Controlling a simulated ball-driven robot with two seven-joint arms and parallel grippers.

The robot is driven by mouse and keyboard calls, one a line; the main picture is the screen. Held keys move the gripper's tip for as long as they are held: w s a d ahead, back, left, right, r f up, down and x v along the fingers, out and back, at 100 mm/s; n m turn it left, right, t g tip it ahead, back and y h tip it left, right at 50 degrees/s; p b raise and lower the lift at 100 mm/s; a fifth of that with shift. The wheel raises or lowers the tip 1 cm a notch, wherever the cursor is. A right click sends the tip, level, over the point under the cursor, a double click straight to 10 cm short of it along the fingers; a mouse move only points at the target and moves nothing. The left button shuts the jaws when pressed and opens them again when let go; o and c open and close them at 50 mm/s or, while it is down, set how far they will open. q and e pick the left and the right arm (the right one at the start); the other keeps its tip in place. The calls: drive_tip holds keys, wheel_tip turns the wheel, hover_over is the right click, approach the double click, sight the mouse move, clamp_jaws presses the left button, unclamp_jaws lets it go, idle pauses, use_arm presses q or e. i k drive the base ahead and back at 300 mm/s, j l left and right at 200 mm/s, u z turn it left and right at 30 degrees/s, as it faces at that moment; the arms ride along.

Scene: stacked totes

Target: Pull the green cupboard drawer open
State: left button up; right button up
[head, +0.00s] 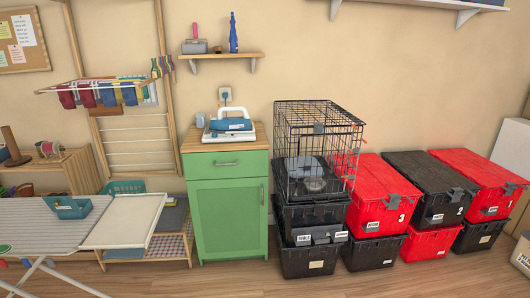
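The green cupboard (228,205) stands against the wall, left of the middle of the head view. Its drawer (226,165) is at the top, under the wooden worktop, and looks shut, its front in line with the door below. A small horizontal metal handle (226,163) sits on the drawer front. The door below has an upright handle (262,194) near its right edge. A blue and white iron (230,122) stands on the worktop. Neither of my grippers shows in the head view.
A wire crate (315,150) stands on black totes just right of the cupboard, with red (382,195) and black totes beyond. An ironing board (45,225) and a low bench (165,250) are at the left. Wooden floor (240,280) is clear in front of the cupboard.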

sight(248, 163)
drive_tip(key=i+z, duration=0.4)
drive_tip(key=i, duration=0.8)
drive_tip(key=i+l+u, duration=0.1)
drive_tip(key=i+u, duration=0.3)
drive_tip(key=i+l+u, duration=0.35)
drive_tip(key=i, duration=0.25)
